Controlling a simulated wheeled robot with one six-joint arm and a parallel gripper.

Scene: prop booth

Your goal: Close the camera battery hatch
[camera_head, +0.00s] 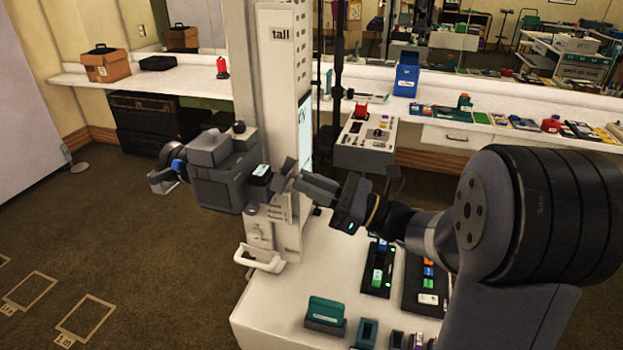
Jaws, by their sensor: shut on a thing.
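The grey, boxy camera (222,180) is mounted beside the tall white column, left of centre, with its lens end pointing left. A dark part with a pale teal label (261,170) shows at its right end, probably the battery. The battery hatch (281,173) seems to be the small grey flap standing out from this right end, at my fingertips. My gripper (293,178) reaches in from the right and is shut on the hatch's edge. The fingers partly cover the hatch, so its exact angle is hard to tell.
The white column (272,90) stands right behind the camera. Below my arm, a white table (275,299) bears a teal battery-like block (325,313) and dark charger trays (379,267). A long counter with several items runs along the back. The floor at left is open.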

